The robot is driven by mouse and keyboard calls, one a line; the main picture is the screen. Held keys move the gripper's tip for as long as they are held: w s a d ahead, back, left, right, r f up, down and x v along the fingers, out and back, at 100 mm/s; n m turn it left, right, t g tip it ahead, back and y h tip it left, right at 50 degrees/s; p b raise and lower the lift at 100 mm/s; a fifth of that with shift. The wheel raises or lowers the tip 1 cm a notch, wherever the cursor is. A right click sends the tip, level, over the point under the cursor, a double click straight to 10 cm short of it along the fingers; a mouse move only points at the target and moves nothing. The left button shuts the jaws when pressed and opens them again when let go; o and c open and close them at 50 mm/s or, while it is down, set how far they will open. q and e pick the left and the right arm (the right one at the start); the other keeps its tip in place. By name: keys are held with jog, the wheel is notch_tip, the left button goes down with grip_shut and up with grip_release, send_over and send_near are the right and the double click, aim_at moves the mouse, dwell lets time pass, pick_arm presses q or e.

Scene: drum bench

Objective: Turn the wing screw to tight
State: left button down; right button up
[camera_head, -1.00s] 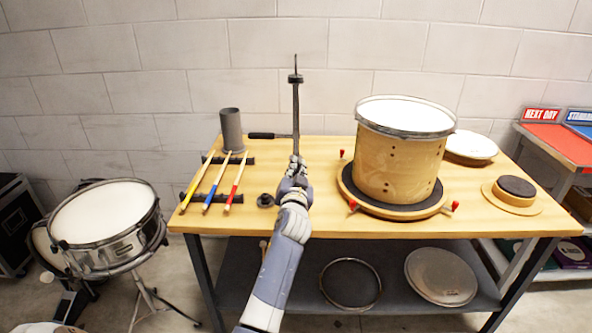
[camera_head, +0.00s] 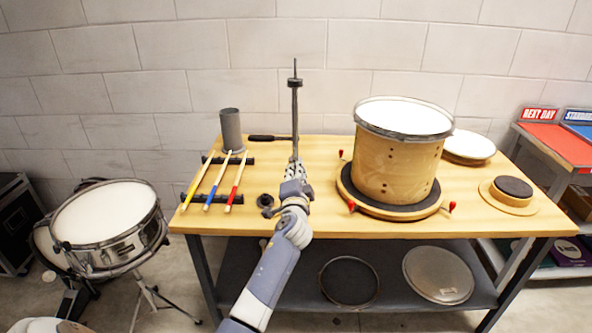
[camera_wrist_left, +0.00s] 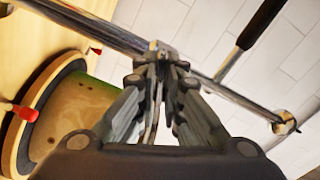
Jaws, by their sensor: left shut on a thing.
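An upright metal stand pole (camera_head: 294,125) rises from the bench, with a dark disc near its top. My left gripper (camera_head: 296,172) is at the lower part of this pole. In the left wrist view its fingers (camera_wrist_left: 160,58) meet at a small metal piece on the pole (camera_wrist_left: 105,30), which crosses the picture at a slant. The gripper is shut on that piece, which appears to be the wing screw. The fingertips hide most of it, so its angle cannot be told. My right gripper is not in view.
A wooden drum (camera_head: 395,165) on a round base with red knobs stands right of the pole. Several sticks (camera_head: 214,186) lie on a rack at left, near a grey cup (camera_head: 231,130). A black-handled rod (camera_head: 268,137) is behind. A small black part (camera_head: 265,200) sits beside my arm.

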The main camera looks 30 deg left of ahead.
pick_arm(q)
jog(key=m+p, duration=0.2)
jog(key=m, duration=0.3)
jog(key=shift+f+m, duration=0.1)
jog(key=shift+m, duration=0.2)
jog(key=m+p, duration=0.3)
jog(key=m, duration=0.3)
jog(key=shift+f, duration=0.1)
jog(key=m+p, duration=0.2)
jog(key=m, duration=0.3)
jog(key=shift+s+f, duration=0.1)
jog(key=shift+a+f+m+p, duration=0.15)
jog(key=shift+m+p, duration=1.25)
jog(key=shift+m, duration=0.9)
jog(key=shift+f, duration=0.1)
jog(key=c, duration=1.7)
grip_release()
